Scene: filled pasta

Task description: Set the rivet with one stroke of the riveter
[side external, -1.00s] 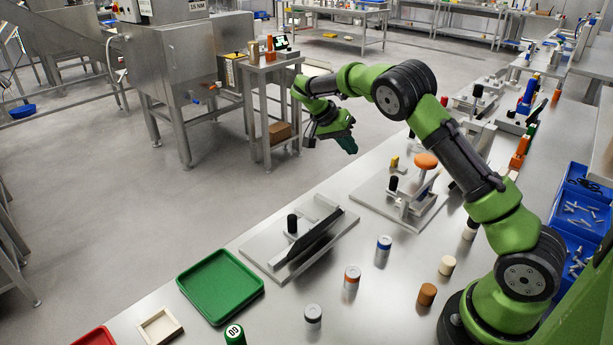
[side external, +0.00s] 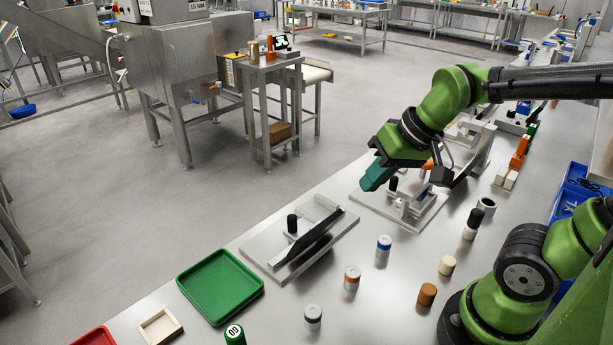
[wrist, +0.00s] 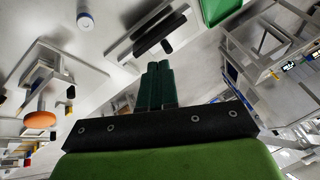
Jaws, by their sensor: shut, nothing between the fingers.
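The riveter appears to be the grey press on a flat base plate (side external: 430,218), at the middle right of the bench in the side view. Its orange knob (side external: 429,163) is partly hidden behind my arm's end; the knob shows whole in the wrist view (wrist: 40,120), left of my fingers. My gripper (side external: 372,180) is shut and empty, with teal fingers, above the press's left side. In the wrist view my fingertips (wrist: 158,66) are together and apart from the press. A small black-topped post (side external: 393,184) stands on the plate. I cannot make out a rivet.
A second fixture with a black bar (side external: 308,243) lies left of the press. A green tray (side external: 220,287) is at the bench's front left. Several small cylinders, one blue-banded (side external: 383,246), stand on the near bench. Blue bins (side external: 575,203) sit at the right.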

